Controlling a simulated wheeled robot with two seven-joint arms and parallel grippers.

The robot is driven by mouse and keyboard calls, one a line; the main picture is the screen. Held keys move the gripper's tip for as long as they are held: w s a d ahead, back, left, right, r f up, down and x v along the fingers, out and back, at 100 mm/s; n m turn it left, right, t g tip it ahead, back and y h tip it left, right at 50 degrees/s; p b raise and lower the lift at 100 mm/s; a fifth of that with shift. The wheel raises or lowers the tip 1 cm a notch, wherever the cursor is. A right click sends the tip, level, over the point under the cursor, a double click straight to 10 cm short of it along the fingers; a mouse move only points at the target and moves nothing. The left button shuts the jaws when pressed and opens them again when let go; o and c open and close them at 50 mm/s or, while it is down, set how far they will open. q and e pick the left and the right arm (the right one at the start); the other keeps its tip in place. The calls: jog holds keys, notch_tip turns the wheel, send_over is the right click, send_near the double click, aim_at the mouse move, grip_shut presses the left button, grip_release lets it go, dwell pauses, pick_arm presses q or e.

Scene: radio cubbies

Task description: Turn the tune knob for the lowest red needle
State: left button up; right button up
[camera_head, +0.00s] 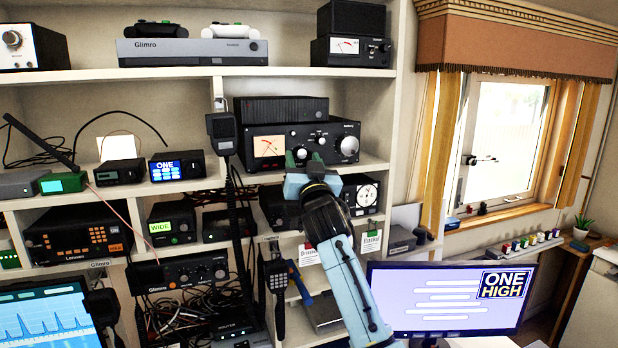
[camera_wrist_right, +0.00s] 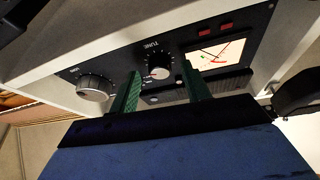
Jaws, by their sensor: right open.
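The radio unit (camera_head: 285,128) with a lit meter (camera_head: 268,147) and a large knob (camera_head: 348,146) stands on the middle shelf. In the right wrist view, which is upside down, the small knob labelled TUNE (camera_wrist_right: 158,67) has a red mark. The lit meter (camera_wrist_right: 215,54) shows red needle lines, and the large knob (camera_wrist_right: 95,88) is at the left. My right gripper (camera_head: 302,159) is at the front of the unit. In the wrist view its green fingers (camera_wrist_right: 161,70) are open, one on each side of the TUNE knob; contact cannot be told. My left gripper is out of view.
A second unit with a round dial (camera_head: 366,195) stands just below, close to my right arm. A handheld microphone (camera_head: 222,133) hangs left of the radio unit. A monitor (camera_head: 450,298) reads ONE HIGH, and a small radio (camera_head: 177,166) shows ONE.

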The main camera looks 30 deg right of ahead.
jog(key=b+v, duration=0.3)
jog(key=v, duration=1)
jog(key=shift+d+b, duration=0.15)
jog(key=shift+b, duration=0.15)
jog(key=w+d+r+n+y, duration=0.1)
jog(key=w+n+y, duration=0.1)
jog(key=w+n, duration=0.1)
jog(key=w+d+r+n+y+b, duration=0.1)
jog(key=w+d+r+n+y, duration=0.1)
jog(key=n, duration=0.3)
jog(key=w+d+r+n+y, duration=0.1)
jog(key=w+r+n+y, duration=0.1)
jog(key=w+n, duration=0.2)
jog(key=shift+w+d+n+t, duration=0.3)
jog(key=shift+w+n, duration=0.1)
jog(key=shift+w, duration=0.25)
jog(key=shift+w+r, duration=0.15)
jog(key=shift+w, duration=0.55)
